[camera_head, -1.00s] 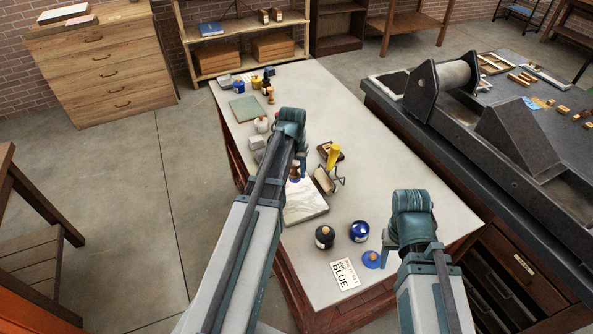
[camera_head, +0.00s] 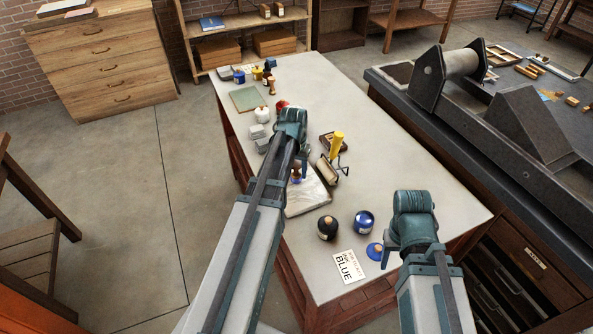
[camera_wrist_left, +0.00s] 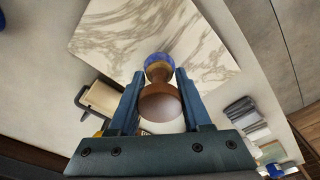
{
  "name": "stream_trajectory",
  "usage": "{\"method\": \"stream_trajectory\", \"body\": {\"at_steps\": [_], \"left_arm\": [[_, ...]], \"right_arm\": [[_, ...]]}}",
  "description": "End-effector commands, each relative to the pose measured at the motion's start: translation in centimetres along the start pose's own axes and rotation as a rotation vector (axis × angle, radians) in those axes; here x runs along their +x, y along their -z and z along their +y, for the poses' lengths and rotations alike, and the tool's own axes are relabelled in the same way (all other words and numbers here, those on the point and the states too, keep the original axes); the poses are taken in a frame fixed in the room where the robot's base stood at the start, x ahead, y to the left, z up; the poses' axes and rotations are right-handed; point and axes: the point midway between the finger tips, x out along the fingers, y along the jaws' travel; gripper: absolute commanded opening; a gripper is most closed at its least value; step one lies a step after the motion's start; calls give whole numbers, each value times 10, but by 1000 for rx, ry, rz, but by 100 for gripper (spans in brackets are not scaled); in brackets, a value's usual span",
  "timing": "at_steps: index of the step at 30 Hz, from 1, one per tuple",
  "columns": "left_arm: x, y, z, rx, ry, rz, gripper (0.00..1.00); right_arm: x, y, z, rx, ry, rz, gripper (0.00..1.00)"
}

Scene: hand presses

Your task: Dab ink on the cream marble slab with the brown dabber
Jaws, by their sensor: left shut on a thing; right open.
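The cream marble slab (camera_head: 307,198) with grey veins lies on the table, partly hidden by my left arm in the head view. It fills the upper part of the left wrist view (camera_wrist_left: 125,38). My left gripper (camera_head: 297,172) is shut on the brown dabber (camera_wrist_left: 160,104), whose blue face points at the slab. The dabber is over the slab's far part in the head view; I cannot tell whether it touches. No blue mark shows on the visible marble. My right gripper (camera_head: 386,256) is open and empty beside the blue lid (camera_head: 375,251).
A black jar (camera_head: 327,228) and a blue jar (camera_head: 364,222) stand nearer than the slab, with a BLUE card (camera_head: 350,267) in front. The table's right side is clear.

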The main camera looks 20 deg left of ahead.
Motion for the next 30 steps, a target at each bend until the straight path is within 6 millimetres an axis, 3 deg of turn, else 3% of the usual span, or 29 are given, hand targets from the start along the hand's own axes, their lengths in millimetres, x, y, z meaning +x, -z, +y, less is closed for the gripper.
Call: {"method": "stream_trajectory", "body": {"at_steps": [30], "left_arm": [[7, -1, 0, 0, 0, 0, 0]], "right_arm": [[7, 0, -1, 0, 0, 0, 54]]}}
